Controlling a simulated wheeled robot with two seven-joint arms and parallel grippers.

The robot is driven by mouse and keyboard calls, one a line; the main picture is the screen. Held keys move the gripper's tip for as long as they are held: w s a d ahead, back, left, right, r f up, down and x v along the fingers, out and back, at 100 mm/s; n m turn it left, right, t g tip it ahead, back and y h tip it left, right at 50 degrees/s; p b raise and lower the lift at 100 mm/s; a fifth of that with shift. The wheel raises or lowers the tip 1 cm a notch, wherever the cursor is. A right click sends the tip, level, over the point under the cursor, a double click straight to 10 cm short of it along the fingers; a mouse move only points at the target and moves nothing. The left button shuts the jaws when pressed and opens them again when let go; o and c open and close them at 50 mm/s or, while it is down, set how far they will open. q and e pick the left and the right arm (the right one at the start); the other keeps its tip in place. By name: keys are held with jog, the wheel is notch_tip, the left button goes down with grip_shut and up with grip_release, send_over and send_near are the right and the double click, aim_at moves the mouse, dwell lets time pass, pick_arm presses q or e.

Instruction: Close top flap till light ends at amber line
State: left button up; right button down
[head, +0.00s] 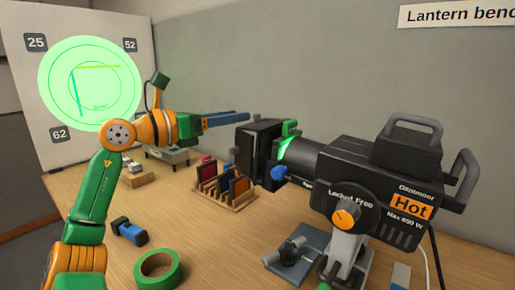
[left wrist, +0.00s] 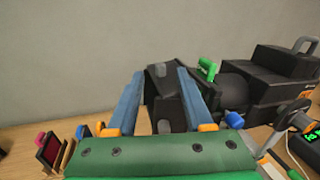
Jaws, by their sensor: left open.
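The lantern (head: 350,185) stands on the bench with black flaps (head: 258,145) at its front, facing the board at left. Its light makes a green disc (head: 92,110) on the white board. The yellowish amber line (head: 98,67) crosses the upper part of the disc, and green light shows above it. My left gripper (head: 246,116) is open, its blue fingers level with the top of the flaps. In the left wrist view the fingers (left wrist: 158,78) lie either side of a black flap part (left wrist: 160,98); I cannot tell if they touch it. My right gripper is not in view.
A wooden rack of coloured filters (head: 226,190) stands below the flaps. A green tape roll (head: 159,270), a blue-and-black item (head: 129,231) and a grey clamp-like tool (head: 290,256) lie on the bench. The lantern's label reads "Hot".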

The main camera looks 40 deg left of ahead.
aim_at(257, 116)
pick_arm(q)
jog(key=w+p, duration=0.2)
jog(key=p, duration=0.1)
jog(key=w+p, duration=0.1)
jog(key=shift+d+r, duration=0.15)
jog(key=shift+d, duration=0.1)
jog(key=w+p, duration=0.2)
jog(key=p, duration=0.1)
jog(key=w+p, duration=0.1)
jog(key=shift+w+d+f, duration=0.25)
jog(key=shift+w+d, duration=0.05)
jog(key=shift+w, duration=0.05)
jog(key=shift+w+f, duration=0.1)
jog(key=shift+f, duration=0.25)
grip_shut()
